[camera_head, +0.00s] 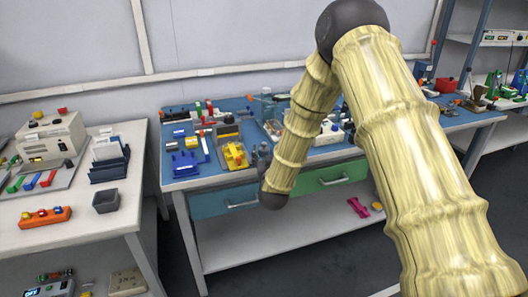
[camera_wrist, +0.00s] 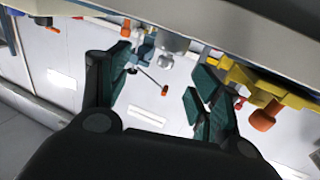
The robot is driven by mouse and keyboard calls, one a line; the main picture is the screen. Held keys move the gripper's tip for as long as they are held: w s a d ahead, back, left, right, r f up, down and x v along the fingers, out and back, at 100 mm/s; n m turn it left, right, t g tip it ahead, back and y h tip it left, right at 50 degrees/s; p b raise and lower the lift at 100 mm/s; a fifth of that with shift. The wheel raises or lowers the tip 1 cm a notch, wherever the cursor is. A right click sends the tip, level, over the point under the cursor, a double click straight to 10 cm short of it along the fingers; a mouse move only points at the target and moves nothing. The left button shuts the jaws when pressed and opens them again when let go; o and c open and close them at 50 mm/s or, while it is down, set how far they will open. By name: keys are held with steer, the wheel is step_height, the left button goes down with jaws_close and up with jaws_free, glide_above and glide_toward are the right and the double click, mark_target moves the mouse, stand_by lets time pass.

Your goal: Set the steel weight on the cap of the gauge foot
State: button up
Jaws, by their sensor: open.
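My gripper (camera_head: 262,160) is at the front edge of the blue-topped workbench (camera_head: 205,182), just right of a yellow fixture (camera_head: 235,156). In the wrist view, its dark green finger pads (camera_wrist: 160,78) stand wide apart with nothing held between them. A small pale grey rounded piece (camera_wrist: 172,43) shows beyond the fingers; I cannot tell whether it is the steel weight. The yellow fixture with an orange knob (camera_wrist: 264,115) shows right of the fingers. I cannot pick out the gauge foot or its cap for certain; my arm hides part of the bench.
A blue tray (camera_head: 181,172) lies left of the yellow fixture. Several small tools and devices crowd the bench's back. A left table holds a beige instrument (camera_head: 48,138), a dark grey bin (camera_head: 106,200) and an orange button box (camera_head: 44,216). Drawers (camera_head: 225,200) sit under the bench.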

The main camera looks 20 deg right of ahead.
mark_target(264, 146)
steer(key=shift+a+p+x, duration=0.15)
steer(key=shift+x, duration=1.4)
steer(key=shift+a+p+x, duration=0.15)
steer(key=shift+a+x, duration=0.05)
steer(key=shift+x, duration=1.3)
steer(key=shift+w+f, duration=0.1)
steer(key=shift+f, duration=0.05)
steer(key=c, duration=1.4)
